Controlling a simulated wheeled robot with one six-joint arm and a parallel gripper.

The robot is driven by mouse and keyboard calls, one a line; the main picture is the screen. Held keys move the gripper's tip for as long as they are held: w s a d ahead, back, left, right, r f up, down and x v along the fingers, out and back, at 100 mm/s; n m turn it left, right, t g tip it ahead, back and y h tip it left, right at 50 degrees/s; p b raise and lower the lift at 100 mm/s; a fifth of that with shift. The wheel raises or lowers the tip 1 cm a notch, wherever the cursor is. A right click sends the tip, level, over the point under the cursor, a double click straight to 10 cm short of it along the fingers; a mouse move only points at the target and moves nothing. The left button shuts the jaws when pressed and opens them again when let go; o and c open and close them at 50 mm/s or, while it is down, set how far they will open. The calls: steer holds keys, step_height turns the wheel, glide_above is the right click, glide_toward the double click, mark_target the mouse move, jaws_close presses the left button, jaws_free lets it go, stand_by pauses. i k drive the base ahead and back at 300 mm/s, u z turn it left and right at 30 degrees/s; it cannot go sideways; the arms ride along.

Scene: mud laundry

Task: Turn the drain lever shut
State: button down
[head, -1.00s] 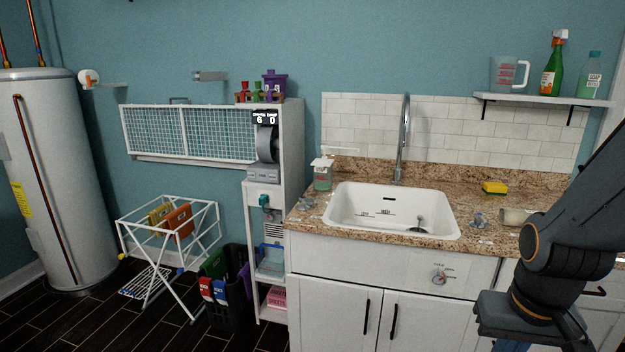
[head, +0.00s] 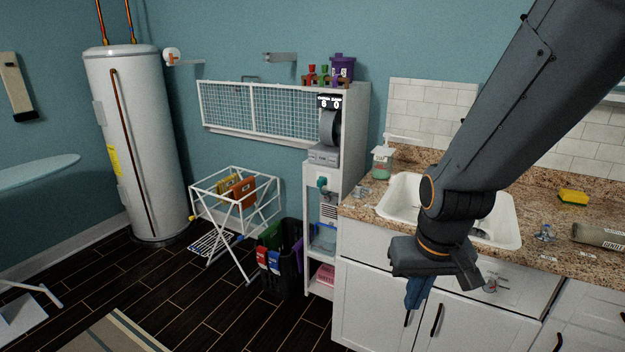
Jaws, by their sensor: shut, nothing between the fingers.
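A small round metallic knob or lever (head: 490,285) sits on a marked panel on the front of the white sink cabinet. It is partly behind my wrist, and its position is too small to read. A teal handle (head: 322,184) sticks out from the white tower left of the sink; I cannot tell from the picture which of the two is the drain lever. The white sink (head: 400,196) is partly covered by my arm. My gripper (head: 416,303) points down in front of the cabinet doors, shut and empty, left of the knob and apart from it.
A drying rack (head: 235,205) and a dark bin (head: 290,270) stand left of the cabinet.

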mark_target(358, 188)
steer(key=u, duration=0.45)
steer(key=i, duration=1.15)
steer(key=z, duration=0.85)
steer(key=i, duration=0.4)
steer(key=z, duration=0.5)
